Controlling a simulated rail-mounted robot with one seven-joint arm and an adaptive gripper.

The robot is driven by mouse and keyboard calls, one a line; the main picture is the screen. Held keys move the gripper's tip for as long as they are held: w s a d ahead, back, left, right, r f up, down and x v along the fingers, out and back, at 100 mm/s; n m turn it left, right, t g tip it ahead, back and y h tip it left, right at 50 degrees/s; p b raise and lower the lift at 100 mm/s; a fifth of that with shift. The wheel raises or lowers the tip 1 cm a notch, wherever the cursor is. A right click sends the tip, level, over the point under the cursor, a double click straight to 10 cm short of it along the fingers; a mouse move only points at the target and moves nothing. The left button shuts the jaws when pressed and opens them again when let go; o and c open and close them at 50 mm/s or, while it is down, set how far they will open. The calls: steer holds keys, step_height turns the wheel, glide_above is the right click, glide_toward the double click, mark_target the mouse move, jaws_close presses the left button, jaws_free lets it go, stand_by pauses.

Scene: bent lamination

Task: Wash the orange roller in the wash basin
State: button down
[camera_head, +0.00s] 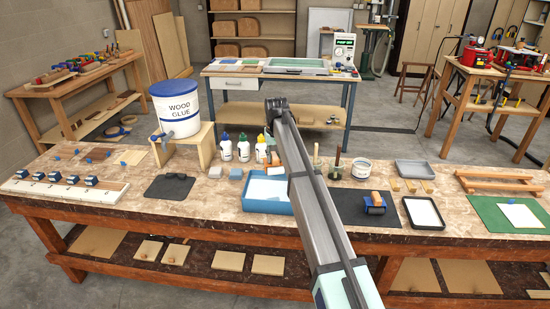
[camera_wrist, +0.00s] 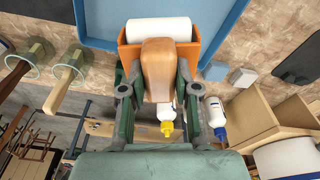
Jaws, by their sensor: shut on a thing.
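The orange roller has an orange frame (camera_wrist: 131,56), a white roll (camera_wrist: 158,30) and a wooden handle (camera_wrist: 157,65). In the wrist view, my gripper (camera_wrist: 158,88) is shut on the handle, one finger on each side. The wash basin is a blue rectangular tub (camera_head: 285,208) with pale contents, standing on the bench's front middle. Its blue rim (camera_wrist: 228,28) shows around the roll in the wrist view, so the roller overlaps the basin's edge there. Its height above the basin I cannot tell. In the head view, my arm hides most of the gripper and roller.
Glue bottles (camera_head: 244,148) stand behind the basin, with a wood glue bucket (camera_head: 177,106) on a wooden stand to their left. A blue-framed roller (camera_head: 375,204) lies on a dark mat to the right. Brush jars (camera_head: 333,171) stand behind that mat.

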steer(key=shift+f+b, duration=1.2)
steer(key=shift+f, duration=1.2)
steer(key=shift+f+b, duration=0.7)
steer(key=shift+f, duration=2.1)
steer(key=shift+d, duration=0.2)
steer(key=shift+d, duration=1.35)
steer(key=shift+a, duration=0.15)
steer(key=shift+a+p, duration=0.55)
steer(key=shift+a, duration=2.35)
